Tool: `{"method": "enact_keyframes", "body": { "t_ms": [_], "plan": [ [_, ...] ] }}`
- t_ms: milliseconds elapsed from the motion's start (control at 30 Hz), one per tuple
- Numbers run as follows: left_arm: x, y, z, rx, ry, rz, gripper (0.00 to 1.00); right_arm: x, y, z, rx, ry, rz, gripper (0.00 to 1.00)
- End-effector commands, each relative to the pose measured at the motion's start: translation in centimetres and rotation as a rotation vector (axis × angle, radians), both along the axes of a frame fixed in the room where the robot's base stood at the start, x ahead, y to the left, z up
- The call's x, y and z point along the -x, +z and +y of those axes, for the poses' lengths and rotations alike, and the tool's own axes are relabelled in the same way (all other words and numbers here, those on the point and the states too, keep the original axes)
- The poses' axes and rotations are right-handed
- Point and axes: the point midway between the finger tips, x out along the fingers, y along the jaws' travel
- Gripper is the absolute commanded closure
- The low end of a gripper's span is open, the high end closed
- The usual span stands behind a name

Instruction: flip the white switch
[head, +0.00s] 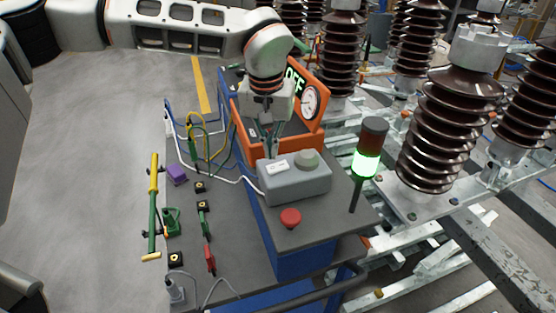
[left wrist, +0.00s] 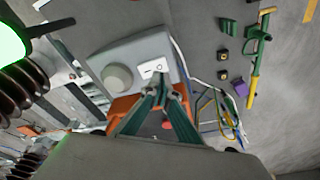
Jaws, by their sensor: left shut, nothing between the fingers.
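The white switch (head: 277,168) is a small white plate on top of a grey box (head: 295,185), beside a round grey knob (head: 307,158). In the left wrist view the switch (left wrist: 153,67) shows dark marks on its face, and the knob (left wrist: 118,77) is to its left. My left gripper (head: 271,154) is shut and empty, pointing down just behind the switch in the head view. Its fingertips (left wrist: 164,90) appear close to the switch's edge in the left wrist view; I cannot tell whether they touch. My right gripper is out of view.
An open orange case (head: 246,133) with a gauge and "OFF" lettering stands behind the grey box. A red button (head: 290,217) is in front, and a green-lit signal tower (head: 367,160) rises at right. Cables and tools lie left. Ribbed insulators (head: 440,140) stand at right.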

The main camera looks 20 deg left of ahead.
Motion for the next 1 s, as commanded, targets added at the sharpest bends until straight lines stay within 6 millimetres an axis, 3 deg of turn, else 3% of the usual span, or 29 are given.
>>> {"method": "enact_keyframes", "body": {
  "t_ms": [500,1000],
  "plan": [
    [0.0,3.6,0.0,0.0,0.0,-0.001,1.0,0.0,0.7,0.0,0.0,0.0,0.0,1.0],
    [0.0,3.7,0.0,0.0,-0.001,0.0,1.0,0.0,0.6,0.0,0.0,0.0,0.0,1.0]
  ]
}}
